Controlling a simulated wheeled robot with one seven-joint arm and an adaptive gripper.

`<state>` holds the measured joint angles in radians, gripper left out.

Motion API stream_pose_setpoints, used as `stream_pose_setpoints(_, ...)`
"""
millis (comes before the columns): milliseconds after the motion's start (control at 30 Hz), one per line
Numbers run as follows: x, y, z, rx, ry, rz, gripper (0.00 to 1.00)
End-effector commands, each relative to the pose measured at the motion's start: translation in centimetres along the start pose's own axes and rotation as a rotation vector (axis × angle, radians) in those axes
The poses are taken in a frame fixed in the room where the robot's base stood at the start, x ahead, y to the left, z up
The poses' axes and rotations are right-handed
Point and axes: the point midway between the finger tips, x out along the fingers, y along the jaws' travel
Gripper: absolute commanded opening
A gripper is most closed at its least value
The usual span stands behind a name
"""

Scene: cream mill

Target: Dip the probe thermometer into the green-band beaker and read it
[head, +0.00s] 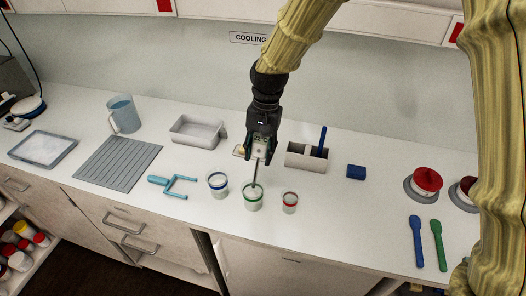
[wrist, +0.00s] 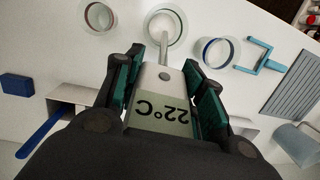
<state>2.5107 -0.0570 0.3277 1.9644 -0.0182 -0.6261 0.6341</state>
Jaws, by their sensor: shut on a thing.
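My gripper (head: 257,153) points down over the worktop and is shut on the probe thermometer (head: 256,172). In the wrist view the thermometer's pale body (wrist: 162,92) sits between the fingers, and its display reads 22°C upside down. The thin metal stem points down at the green-band beaker (head: 253,203), the middle of three small beakers. The stem's lower end overlaps the beaker's mouth in both views; how deep it reaches is hard to tell. The green-band beaker also shows in the wrist view (wrist: 178,36).
A blue-band beaker (head: 218,190) stands close on the left, a red-band beaker (head: 290,207) close on the right. A holder (head: 306,164) with a blue-handled tool stands behind right, near a blue block (head: 356,172). A turquoise forked tool (head: 174,184) lies left.

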Motion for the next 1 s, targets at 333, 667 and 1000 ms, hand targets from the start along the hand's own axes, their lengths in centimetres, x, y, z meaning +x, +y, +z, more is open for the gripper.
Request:
stream_pose_setpoints(333, -2.1, -0.1, 0.3, -0.001, 0.001, 0.0, 0.07)
stream_pose_setpoints(667, -3.8, -0.3, 0.5, -0.001, 0.001, 0.0, 0.07)
stream_pose_setpoints(1000, -5.5, -0.4, 0.7, -0.001, 0.001, 0.0, 0.07)
